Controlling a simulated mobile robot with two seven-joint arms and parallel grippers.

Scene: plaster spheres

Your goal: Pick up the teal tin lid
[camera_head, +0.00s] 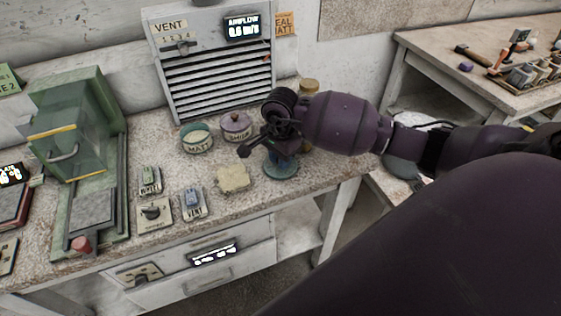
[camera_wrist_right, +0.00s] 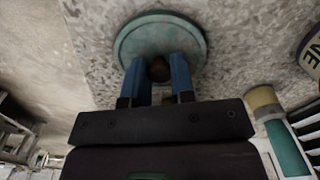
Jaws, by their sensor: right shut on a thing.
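The teal tin lid (camera_head: 281,170) is a round flat disc near the right part of the bench top in the head view. In the right wrist view the lid (camera_wrist_right: 135,38) shows at the top, with a dark brown knob (camera_wrist_right: 159,69) in its middle. My right gripper (camera_wrist_right: 160,75) has its blue fingers on either side of this knob, shut on it. In the head view the gripper (camera_head: 281,150) is directly above the lid and partly hides it. I cannot tell whether the lid touches the bench. My left gripper is not in view.
An open teal tin (camera_head: 197,146) marked MATT and a lidded purple tin (camera_head: 236,132) stand left of my gripper, before a vent unit (camera_head: 215,75). A pale block (camera_head: 234,179) lies nearby. A green machine (camera_head: 75,130) and small switches fill the left.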

